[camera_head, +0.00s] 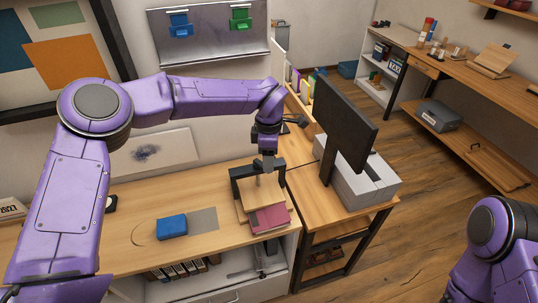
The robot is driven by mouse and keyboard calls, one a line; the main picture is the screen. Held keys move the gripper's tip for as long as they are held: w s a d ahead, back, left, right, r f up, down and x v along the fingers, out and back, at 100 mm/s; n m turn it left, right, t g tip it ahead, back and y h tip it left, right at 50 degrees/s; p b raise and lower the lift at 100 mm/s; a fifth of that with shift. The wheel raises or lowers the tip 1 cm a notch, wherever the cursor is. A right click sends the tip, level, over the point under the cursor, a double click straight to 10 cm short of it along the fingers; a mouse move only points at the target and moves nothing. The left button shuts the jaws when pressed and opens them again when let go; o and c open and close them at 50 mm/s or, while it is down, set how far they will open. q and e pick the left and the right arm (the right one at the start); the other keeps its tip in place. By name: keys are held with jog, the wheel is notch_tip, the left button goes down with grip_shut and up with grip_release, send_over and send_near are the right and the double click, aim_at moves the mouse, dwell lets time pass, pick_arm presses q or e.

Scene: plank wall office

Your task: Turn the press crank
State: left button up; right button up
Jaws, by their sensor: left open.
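A small press (238,176) with a dark frame and pale wooden boards stands on the wooden desk, near its right end. A dark red book or block (270,219) lies at its front. My left gripper (267,163) points down over the top of the press and hides most of the crank there. The gripper is open, and I cannot tell whether it touches the crank. My right arm shows only at the lower right edge; its gripper is out of view.
A blue block (172,227) and a grey sheet (203,220) lie on the desk (130,205) left of the press. A dark monitor (344,122) and a light grey box (365,184) stand on the side table at right. Open floor (430,190) lies further right.

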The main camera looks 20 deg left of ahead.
pick_arm(q)
jog(key=shift+s+r, duration=0.15)
jog(key=shift+s, duration=0.05)
jog(key=shift+s+r, duration=0.2)
jog(key=shift+s, duration=0.1)
jog(key=c, duration=0.5)
jog(key=shift+s, duration=0.15)
grip_shut()
pick_arm(e)
jog(key=shift+s+r, duration=0.1)
jog(key=shift+s, duration=0.25)
pick_arm(q)
jog(key=shift+w, duration=0.25)
